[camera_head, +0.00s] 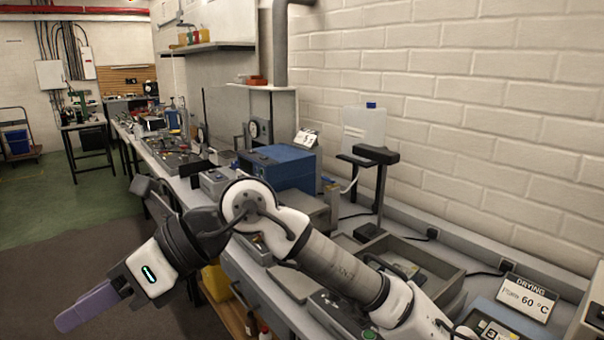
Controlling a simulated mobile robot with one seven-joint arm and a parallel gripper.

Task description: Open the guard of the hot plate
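My gripper (88,306) hangs at the lower left, out over the floor in front of the bench. Its purple-grey fingers point down and left and overlap from this side, so I cannot tell whether they are open or shut. I see nothing held in them. A sign (527,298) reading "DRYING Plate 60 °C" stands at the lower right of the bench. I cannot clearly make out a hot plate or its guard. A blue-topped device (488,320) and a whitish object (592,318) beside the sign are cut off by the picture's edges.
My arm crosses in front of the bench. A grey tray (452,276), a dark stand (379,190), a white canister (364,130) and a blue box (283,166) occupy the bench along the brick wall. A yellow bin (216,284) sits below. Floor at left is open.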

